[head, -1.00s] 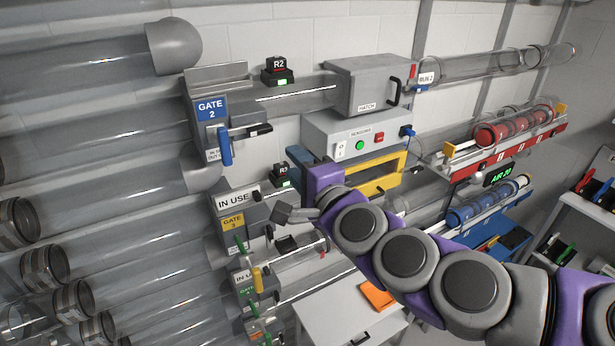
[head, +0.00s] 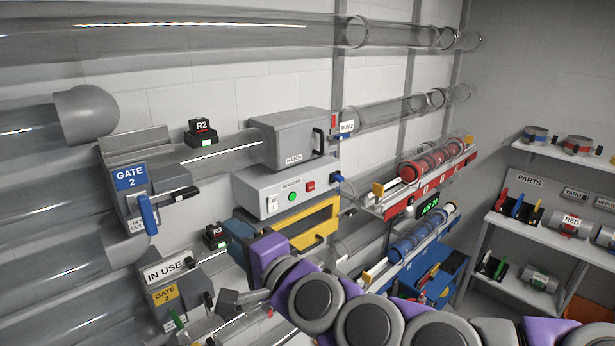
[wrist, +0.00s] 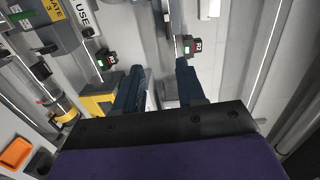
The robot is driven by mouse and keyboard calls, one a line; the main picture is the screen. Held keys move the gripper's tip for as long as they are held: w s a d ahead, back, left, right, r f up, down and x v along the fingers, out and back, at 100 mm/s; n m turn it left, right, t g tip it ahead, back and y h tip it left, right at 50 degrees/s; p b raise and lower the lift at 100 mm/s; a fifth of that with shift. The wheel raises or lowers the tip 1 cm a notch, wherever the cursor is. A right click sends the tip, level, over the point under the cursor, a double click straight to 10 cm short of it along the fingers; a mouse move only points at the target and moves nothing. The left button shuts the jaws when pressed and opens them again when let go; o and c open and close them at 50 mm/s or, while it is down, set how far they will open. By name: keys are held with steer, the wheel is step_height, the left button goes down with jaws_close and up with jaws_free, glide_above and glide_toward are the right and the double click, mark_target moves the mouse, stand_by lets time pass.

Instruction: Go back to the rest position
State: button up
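My gripper (wrist: 160,84) shows in the wrist view as two dark blue fingers standing apart, with nothing between them. In the head view my arm reaches in from the lower right, and its purple end with the dark blue gripper (head: 239,238) appears in front of the yellow-framed lower part of the sensing unit. I cannot tell the exact distance between them. The rest position is not marked in either view.
The grey sensing unit (head: 267,197) and the hatch (head: 290,140) stand behind the gripper. Gate 2 (head: 131,178) and gate 3 (head: 167,294) are at left. A red capsule rack (head: 400,208) and parts shelves (head: 545,240) are at right.

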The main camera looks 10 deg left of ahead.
steer(key=s+d+f+n+g+h+b, duration=0.4)
steer(key=d+f, duration=0.3)
steer(key=f, duration=0.5)
steer(key=s+d+f+n+g+h+b, duration=0.35)
steer(key=s+d+f, duration=0.3)
steer(key=f, duration=0.45)
steer(key=s+d+f+g+h+b, duration=0.2)
steer(key=s+d+f+h, duration=0.1)
steer(key=s+d+f, duration=0.2)
steer(key=s+d+f+g+h+b, duration=0.2)
steer(key=s+d+f, duration=0.3)
steer(key=s+d, duration=0.5)
steer(key=d+g+h, duration=0.1)
steer(key=d, duration=0.2)
steer(key=shift+s+d, duration=0.3)
steer(key=shift+d, duration=0.05)
steer(key=shift+a+f, duration=0.1)
